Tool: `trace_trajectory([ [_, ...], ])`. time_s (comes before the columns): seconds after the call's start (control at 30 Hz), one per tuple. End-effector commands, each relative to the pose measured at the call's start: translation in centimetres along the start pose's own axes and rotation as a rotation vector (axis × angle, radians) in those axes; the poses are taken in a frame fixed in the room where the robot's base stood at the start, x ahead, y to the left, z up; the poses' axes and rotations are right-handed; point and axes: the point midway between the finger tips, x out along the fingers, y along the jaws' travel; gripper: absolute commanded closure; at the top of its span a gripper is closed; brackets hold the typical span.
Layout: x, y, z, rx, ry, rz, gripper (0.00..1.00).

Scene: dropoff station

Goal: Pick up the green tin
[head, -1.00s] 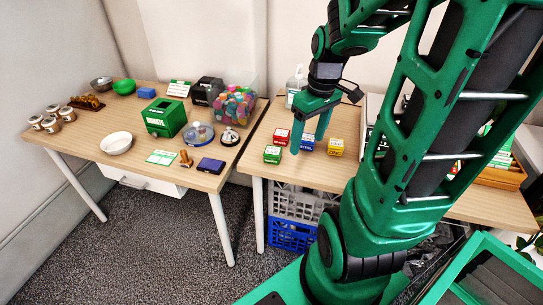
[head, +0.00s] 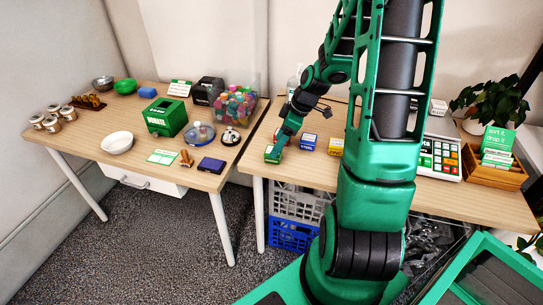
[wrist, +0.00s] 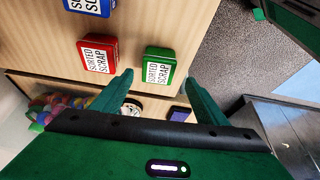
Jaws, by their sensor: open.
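The green tin (head: 271,155) stands near the front left edge of the right-hand table. In the wrist view the green tin (wrist: 159,67) shows its white "SORTED SCRAP" label. My gripper (head: 278,151) is at the tin in the head view and covers part of it. In the wrist view my gripper (wrist: 158,78) is open, with one finger on each side of the tin. A gap shows at each side. I cannot tell how deep the tin sits between the fingers.
A red tin (wrist: 98,56) stands close beside the green one. A blue tin (head: 308,141) and a yellow tin (head: 336,146) stand to the right. A scale (head: 440,158) and a wooden tray (head: 494,170) are farther right. The left table (head: 95,140) holds a green donation box (head: 165,117).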

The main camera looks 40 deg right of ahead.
Motion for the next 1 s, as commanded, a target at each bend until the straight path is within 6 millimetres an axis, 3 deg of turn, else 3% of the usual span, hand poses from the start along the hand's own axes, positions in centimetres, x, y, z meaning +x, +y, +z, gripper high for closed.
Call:
trace_trajectory([
  [0.17,1.0,0.0,0.1,0.001,-0.001,0.000,0.33],
  [0.53,5.2,0.4,0.1,0.001,-0.001,-0.001,0.33],
  [0.87,5.7,0.4,0.1,0.001,-0.001,0.002,0.33],
  [1.0,5.7,0.4,0.1,0.001,-0.001,0.002,0.64],
])
